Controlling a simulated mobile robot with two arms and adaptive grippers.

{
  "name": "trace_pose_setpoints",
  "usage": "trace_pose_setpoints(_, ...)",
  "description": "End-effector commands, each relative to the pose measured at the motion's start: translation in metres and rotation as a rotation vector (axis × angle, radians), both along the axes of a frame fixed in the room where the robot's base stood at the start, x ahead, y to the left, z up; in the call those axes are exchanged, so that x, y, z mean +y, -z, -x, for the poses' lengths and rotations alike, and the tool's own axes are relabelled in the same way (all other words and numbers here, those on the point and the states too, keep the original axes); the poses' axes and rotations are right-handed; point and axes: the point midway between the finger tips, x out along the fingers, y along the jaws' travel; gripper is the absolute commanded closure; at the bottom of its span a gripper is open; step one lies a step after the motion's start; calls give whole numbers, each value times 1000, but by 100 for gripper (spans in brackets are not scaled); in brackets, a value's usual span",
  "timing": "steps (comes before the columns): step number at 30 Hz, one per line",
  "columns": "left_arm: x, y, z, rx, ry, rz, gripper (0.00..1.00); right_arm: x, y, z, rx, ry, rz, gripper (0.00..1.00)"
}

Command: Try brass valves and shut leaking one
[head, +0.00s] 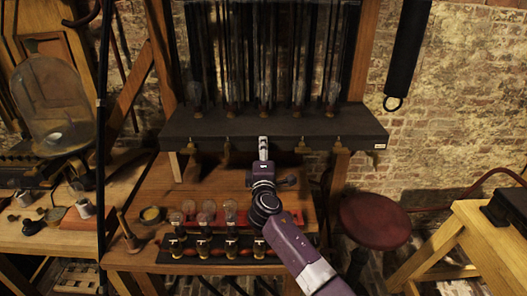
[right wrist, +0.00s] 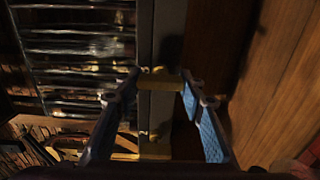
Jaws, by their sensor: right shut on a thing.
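Several brass valves hang in a row under the front edge of the dark shelf (head: 320,122). I see a far-left valve (head: 190,147), a left-of-middle valve (head: 227,152), a right-of-middle valve (head: 302,146) and a far-right valve (head: 340,147). My right gripper (head: 263,143) is at the middle of the row and hides the middle valve in the head view. In the right wrist view, that middle brass valve (right wrist: 160,79) lies between the fingers of my right gripper (right wrist: 160,76), which is shut on it. Another brass valve (right wrist: 142,156) shows below. My left gripper is out of view. I cannot tell which valve leaks.
Glass jars (head: 234,90) with dark rods stand along the shelf. Small bulbs (head: 230,210) sit on the bench below, near my right arm. A large glass dome (head: 52,100) is at the left. A red round stool (head: 375,221) stands at the right.

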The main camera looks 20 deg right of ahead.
Motion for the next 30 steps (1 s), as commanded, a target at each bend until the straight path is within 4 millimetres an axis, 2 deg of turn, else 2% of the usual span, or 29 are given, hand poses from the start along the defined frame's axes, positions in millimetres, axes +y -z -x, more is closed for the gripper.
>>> trace_pose_setpoints(9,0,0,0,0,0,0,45,0,1,0,3,-1,5,88)
trace_pose_setpoints(10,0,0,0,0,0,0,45,0,1,0,3,-1,5,61)
trace_pose_setpoints(15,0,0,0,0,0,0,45,0,1,0,2,-1,4,45)
trace_pose_setpoints(24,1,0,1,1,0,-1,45,1,1,2,1,-1,2,45)
trace_pose_setpoints(30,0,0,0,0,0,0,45,6,2,20,1,-2,1,45)
